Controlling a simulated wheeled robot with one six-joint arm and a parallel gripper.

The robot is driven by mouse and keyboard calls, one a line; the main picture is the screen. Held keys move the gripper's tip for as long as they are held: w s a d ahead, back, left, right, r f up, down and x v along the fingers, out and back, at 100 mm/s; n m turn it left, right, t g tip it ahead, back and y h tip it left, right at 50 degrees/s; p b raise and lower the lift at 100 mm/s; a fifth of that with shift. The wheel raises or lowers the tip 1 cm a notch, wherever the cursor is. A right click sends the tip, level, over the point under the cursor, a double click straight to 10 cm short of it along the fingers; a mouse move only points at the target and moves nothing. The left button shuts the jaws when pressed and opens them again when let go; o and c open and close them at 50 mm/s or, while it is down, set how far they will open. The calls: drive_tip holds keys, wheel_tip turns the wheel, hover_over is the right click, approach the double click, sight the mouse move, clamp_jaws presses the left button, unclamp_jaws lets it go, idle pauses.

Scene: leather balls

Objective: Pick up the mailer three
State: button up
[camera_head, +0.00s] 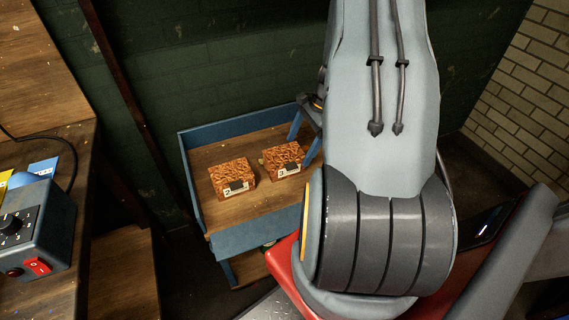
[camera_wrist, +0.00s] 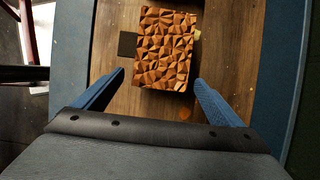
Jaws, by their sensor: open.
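Mailer three (camera_head: 283,157) is a brown, faceted box with a dark tab and a white label reading 3. It lies on the wooden top of a blue-edged cart in the head view. In the wrist view a faceted brown box (camera_wrist: 165,48), apparently the same one, lies ahead of and between the blue fingertips, its label not readable. My gripper (camera_wrist: 160,78) is open and empty. In the head view its blue fingers (camera_head: 307,130) show just above and right of mailer three, partly hidden by my arm. Whether they touch it cannot be told.
A similar box labelled 2 (camera_head: 232,176) lies left of mailer three. The cart's raised blue rim (camera_head: 250,240) surrounds the wooden top. A workbench with a control box (camera_head: 30,235) stands at left. The cart top left of the boxes is bare.

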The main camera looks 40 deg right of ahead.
sight(291, 159)
drive_tip(key=shift+a+p+x, duration=0.2)
drive_tip(key=shift+p+x, duration=0.25)
drive_tip(key=shift+x, duration=1.2)
drive_tip(key=shift+a+p+x, duration=0.2)
drive_tip(key=shift+p+x, duration=0.25)
drive_tip(key=shift+x, duration=1.2)
drive_tip(key=shift+w+r, duration=0.15)
drive_tip(key=shift+r, duration=0.05)
drive_tip(key=c, duration=1.2)
drive_tip(key=shift+r, duration=0.1)
drive_tip(key=shift+r+b, duration=0.85)
drive_tip(key=shift+r, duration=4.05)
